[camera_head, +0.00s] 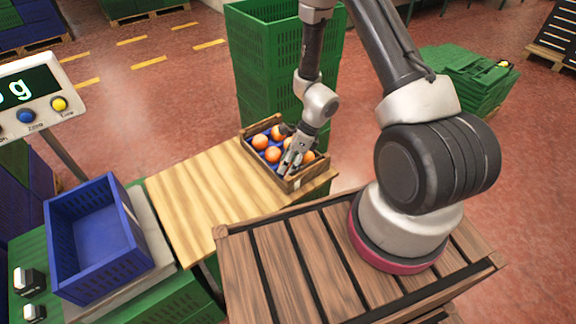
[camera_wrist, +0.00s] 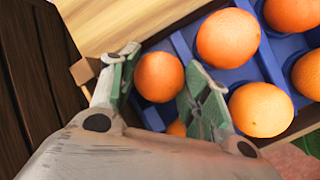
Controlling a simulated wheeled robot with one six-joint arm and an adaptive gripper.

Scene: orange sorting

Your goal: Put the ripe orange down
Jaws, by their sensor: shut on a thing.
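Several other oranges lie in the insert, such as one (camera_wrist: 228,38) beside the held one. Another is mostly hidden behind my right finger.
A blue crate (camera_head: 98,240) stands at the left, near a scale display (camera_head: 30,95). The light wooden table (camera_head: 205,195) between is bare. Stacked green crates (camera_head: 262,60) stand behind the wooden crate. A dark slatted wooden top (camera_head: 290,265) lies in front.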

